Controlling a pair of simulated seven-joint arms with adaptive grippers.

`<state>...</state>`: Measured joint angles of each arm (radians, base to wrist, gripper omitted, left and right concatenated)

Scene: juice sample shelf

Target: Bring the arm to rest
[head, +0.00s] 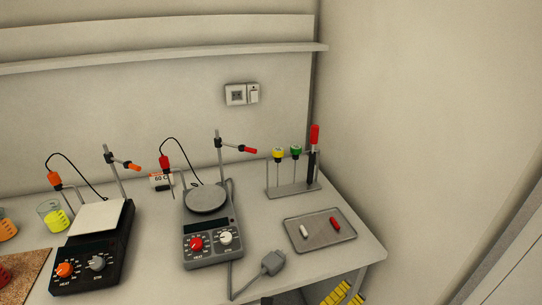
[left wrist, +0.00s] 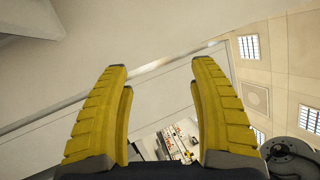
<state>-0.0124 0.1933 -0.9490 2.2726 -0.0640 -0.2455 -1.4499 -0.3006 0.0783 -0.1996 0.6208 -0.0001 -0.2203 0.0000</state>
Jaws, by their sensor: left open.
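My left gripper (left wrist: 161,75) fills the lower half of the left wrist view. Its two yellow ridged fingers stand wide apart with nothing between them. In the head view, yellow ridged finger parts (head: 341,293) like these show at the bottom edge, low beyond the front edge of the table (head: 335,262). The arm behind them is cut off by the frame. The gripper holds nothing and is apart from everything on the table.
A black hotplate (head: 96,250), a grey hotplate (head: 211,242) with a plug (head: 272,263), a rack (head: 291,190) and a tray (head: 319,246) with a white and a red piece stand on the table. Yellow liquid fills a beaker (head: 55,218). A wall shelf (head: 180,58) runs above.

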